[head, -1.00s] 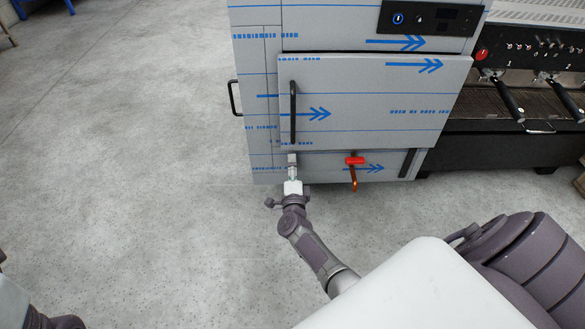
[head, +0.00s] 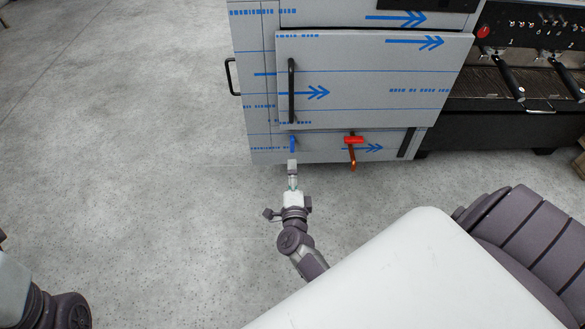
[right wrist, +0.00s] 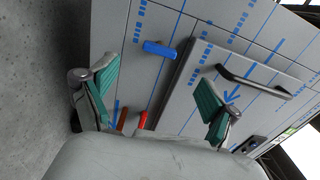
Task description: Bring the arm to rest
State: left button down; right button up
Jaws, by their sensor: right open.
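My right arm reaches out from the bottom of the head view, and its gripper (head: 292,174) is just in front of the grey appliance's lower edge. In the right wrist view the gripper (right wrist: 155,85) is open, its two green-padded fingers wide apart with nothing between them touching. A blue handle (head: 292,144) on the appliance's lower panel is just beyond the gripper; it also shows in the right wrist view (right wrist: 160,49), clear of the fingers. Part of my left arm shows at the bottom left of the head view; its gripper is out of view.
The film-wrapped appliance (head: 375,85) has a shut door with a black bar handle (head: 291,90). A red-handled tap (head: 354,139) sticks out right of the blue handle. A coffee machine (head: 530,80) stands at the right. The grey floor (head: 130,150) at left is clear.

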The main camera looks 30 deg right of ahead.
jog(key=shift+v, duration=0.85)
jog(key=shift+r, duration=0.1)
